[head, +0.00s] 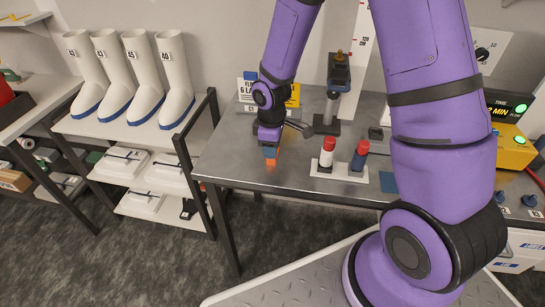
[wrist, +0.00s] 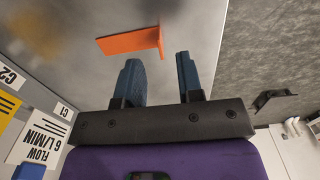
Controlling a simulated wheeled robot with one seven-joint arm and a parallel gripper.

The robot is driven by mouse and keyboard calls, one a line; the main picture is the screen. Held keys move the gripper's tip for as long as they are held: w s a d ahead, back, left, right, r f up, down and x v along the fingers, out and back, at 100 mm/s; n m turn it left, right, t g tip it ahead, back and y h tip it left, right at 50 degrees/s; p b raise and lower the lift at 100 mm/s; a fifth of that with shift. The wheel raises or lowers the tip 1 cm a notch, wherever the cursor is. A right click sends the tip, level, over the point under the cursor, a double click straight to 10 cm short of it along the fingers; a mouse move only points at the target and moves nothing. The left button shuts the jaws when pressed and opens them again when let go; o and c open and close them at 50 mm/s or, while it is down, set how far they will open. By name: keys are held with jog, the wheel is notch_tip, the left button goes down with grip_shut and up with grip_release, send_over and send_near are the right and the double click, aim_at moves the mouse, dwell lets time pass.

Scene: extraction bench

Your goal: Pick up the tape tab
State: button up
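The tape tab, an orange piece with a flat strip and a short raised edge, lies on the grey metal bench in the wrist view (wrist: 130,42). A bit of its orange also shows in the head view (head: 271,161), just below my fingertips. My gripper (wrist: 160,72) is open, its two blue fingers apart with nothing between them. The tab is just beyond the fingertips, its raised end in line with the gap. In the head view my gripper (head: 269,150) points down near the bench's left front edge.
The bench (head: 240,168) ends close by. A white holder (head: 338,172) with a red-and-white bottle (head: 327,152) and a red-and-blue bottle (head: 359,155) stands to the right. A sign (wrist: 38,137) reads FLOW 6 L/MIN. White boots (head: 140,75) stand on a shelf at left.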

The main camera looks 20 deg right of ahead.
jog(key=shift+f, duration=2.4)
grip_shut()
